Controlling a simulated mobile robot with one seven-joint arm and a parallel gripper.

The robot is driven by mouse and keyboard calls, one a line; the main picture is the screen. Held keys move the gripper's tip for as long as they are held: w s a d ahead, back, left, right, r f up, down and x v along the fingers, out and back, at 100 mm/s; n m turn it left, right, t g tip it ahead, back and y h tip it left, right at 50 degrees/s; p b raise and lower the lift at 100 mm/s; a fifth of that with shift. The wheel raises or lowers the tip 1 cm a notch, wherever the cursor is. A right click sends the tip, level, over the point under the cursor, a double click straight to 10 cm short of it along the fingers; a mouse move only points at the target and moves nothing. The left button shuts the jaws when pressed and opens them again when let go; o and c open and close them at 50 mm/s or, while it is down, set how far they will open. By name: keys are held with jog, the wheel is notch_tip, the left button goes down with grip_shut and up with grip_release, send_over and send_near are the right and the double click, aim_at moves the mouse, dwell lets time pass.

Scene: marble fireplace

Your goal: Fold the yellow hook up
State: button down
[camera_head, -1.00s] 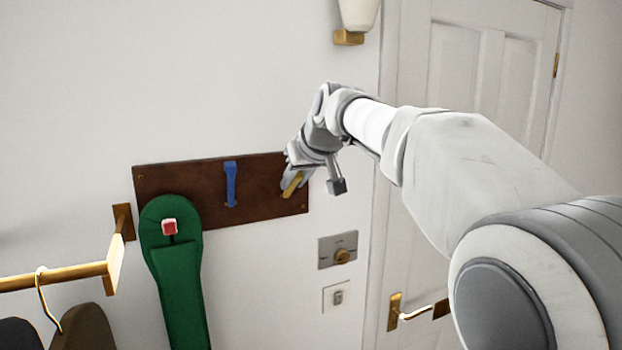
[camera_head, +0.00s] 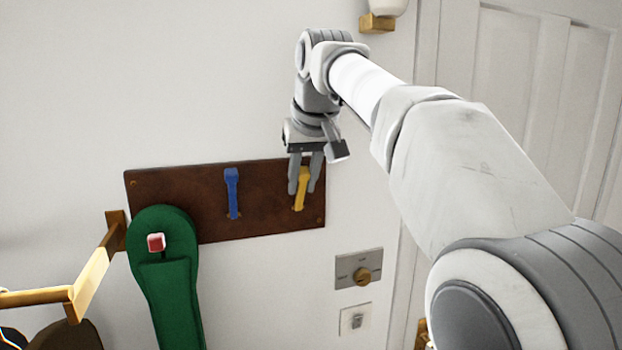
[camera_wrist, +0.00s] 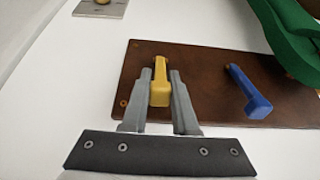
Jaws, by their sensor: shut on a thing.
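The yellow hook (camera_head: 301,194) is at the right end of a dark brown wall board (camera_head: 268,187). It points up, with its block-like free end at the top, much like the blue hook (camera_head: 232,192) to its left. My gripper (camera_head: 302,188) comes from above, with one finger on each side of the yellow hook. In the wrist view, the yellow hook (camera_wrist: 160,84) sits between the two grey fingers (camera_wrist: 161,78), and they are shut on it. How close the hook is to the board is hard to tell.
A red hook (camera_head: 156,242) at the board's left end carries a green strap-like thing (camera_head: 168,275). A brass rail (camera_head: 90,275) juts out at lower left. A metal plate with a knob (camera_head: 359,270) and a switch (camera_head: 355,319) are below right. A door stands at right.

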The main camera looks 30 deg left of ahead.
jog(key=shift+w, duration=0.1)
dwell(0.3)
jog(key=c, duration=0.7)
grip_release()
jog(key=shift+v, duration=3.75)
jog(key=shift+a, duration=0.2)
